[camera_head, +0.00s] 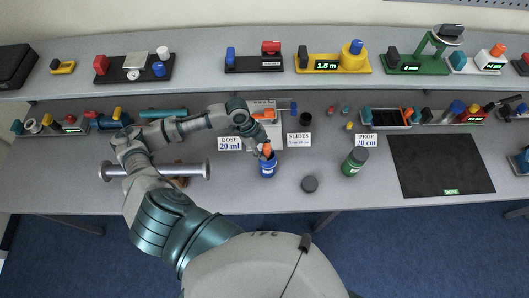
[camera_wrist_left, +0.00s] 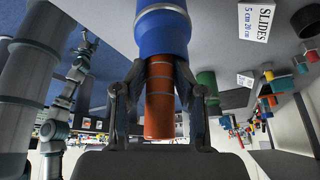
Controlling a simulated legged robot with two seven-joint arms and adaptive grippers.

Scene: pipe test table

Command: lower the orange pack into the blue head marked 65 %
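The blue head (camera_head: 268,170) stands upright on the lower table, with a pale mark on its front too small to read. The orange pack (camera_head: 267,150) shows just above it. In the left wrist view the orange pack (camera_wrist_left: 160,105) is a banded cylinder between the fingers. Its far end meets the blue head (camera_wrist_left: 163,33); how deep it sits is hidden. My left gripper (camera_head: 263,146) is over the head, and in the wrist view its fingers (camera_wrist_left: 160,85) close on the pack's sides. A grey-teal arm (camera_wrist_left: 75,75) shows at left there, its end too small to judge.
A green bottle (camera_head: 355,161) and a dark round lid (camera_head: 310,184) stand right of the head. Label cards (camera_head: 298,140) stand behind. A flanged metal pipe (camera_head: 190,170) lies left, near my arm. A black mat (camera_head: 440,165) lies right. The shelf (camera_head: 205,85) runs behind.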

